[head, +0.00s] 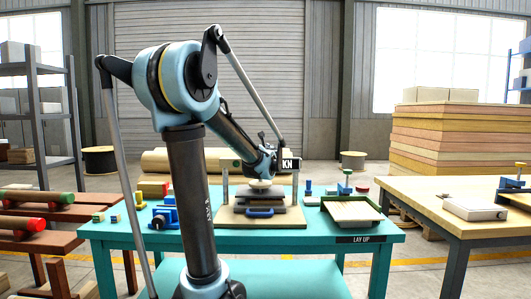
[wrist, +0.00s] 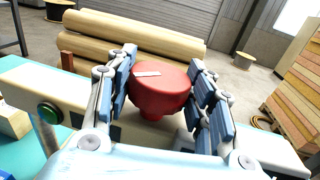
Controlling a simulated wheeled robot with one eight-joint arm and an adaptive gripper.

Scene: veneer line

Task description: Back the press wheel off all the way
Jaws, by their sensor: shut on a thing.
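In the wrist view, the press wheel is a red, rounded knob (wrist: 160,98) with a white mark on top, above the cream crossbeam (wrist: 250,146). My gripper (wrist: 165,85) has its blue-padded fingers on both sides of the red knob and is shut on it. In the head view my gripper (head: 272,150) is at the top of the press, and the knob is hidden there.
A KN display (head: 289,163) is beside my gripper. The table's front strip is clear.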

